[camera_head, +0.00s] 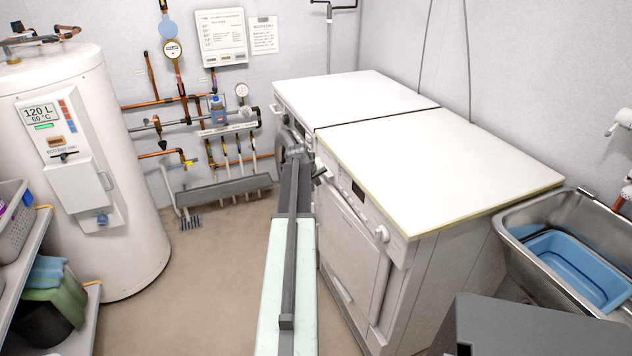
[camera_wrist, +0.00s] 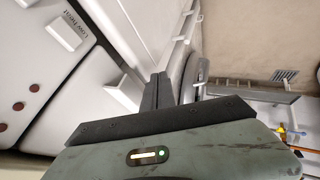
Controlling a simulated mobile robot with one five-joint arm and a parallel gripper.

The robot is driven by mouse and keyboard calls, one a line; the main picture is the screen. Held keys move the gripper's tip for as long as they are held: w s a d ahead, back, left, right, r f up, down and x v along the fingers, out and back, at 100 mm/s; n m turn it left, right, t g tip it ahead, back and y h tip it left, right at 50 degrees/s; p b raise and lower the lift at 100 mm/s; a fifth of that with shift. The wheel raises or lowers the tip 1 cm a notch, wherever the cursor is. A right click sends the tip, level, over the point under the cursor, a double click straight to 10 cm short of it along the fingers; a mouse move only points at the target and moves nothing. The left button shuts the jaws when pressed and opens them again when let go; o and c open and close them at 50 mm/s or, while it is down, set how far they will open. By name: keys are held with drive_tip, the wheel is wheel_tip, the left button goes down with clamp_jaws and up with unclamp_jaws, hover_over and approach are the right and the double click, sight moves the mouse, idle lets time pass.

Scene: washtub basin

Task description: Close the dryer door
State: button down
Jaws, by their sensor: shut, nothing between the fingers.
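Two white machines stand side by side along the right wall in the head view: a far one (camera_head: 281,105) and a near one (camera_head: 350,240). A grey round door (camera_head: 291,145) stands out from the front of the far machine, partly hidden by my arm. In the wrist view, part of a grey curved rim (camera_wrist: 190,75), seemingly this door, shows just beyond my fingers. My gripper (camera_wrist: 157,82) is shut and empty. In the head view it is small and dark, close to the machine fronts. I cannot tell whether it touches the door.
A control panel (camera_wrist: 40,70) with a "Low Heat" label fills the wrist view's left side. A water heater (camera_head: 95,165) and a shelf stand left, pipes (camera_head: 190,125) run along the back wall, and a sink (camera_head: 560,225) is right. The floor (camera_head: 190,290) left of my arm is clear.

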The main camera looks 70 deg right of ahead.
drive_tip(key=w+a+r+p, duration=0.3)
drive_tip(key=a+r+p, duration=0.5)
drive_tip(key=shift+w+a+r, duration=0.15)
drive_tip(key=shift+w+a, duration=0.05)
drive_tip(key=shift+a, duration=0.15)
drive_tip(key=c, duration=2)
unclamp_jaws()
drive_tip(key=o, duration=0.5)
wheel_tip(320, 180, down, 8)
drive_tip(key=d+n+g+b, duration=0.1)
drive_tip(key=n+b, duration=0.2)
drive_tip(key=b, duration=0.6)
drive_tip(key=shift+s, duration=0.2)
drive_tip(key=n+g+h+b, duration=0.8)
drive_tip(key=n+b, duration=1)
drive_tip(key=b, duration=1.7)
approach(313, 211)
drive_tip(key=d, duration=0.3)
drive_tip(key=x, duration=0.5)
drive_tip(key=s+x, duration=0.1)
drive_tip(key=x, duration=0.2)
drive_tip(key=shift+a+f, duration=0.3)
drive_tip(key=shift+a, duration=0.05)
clamp_jaws()
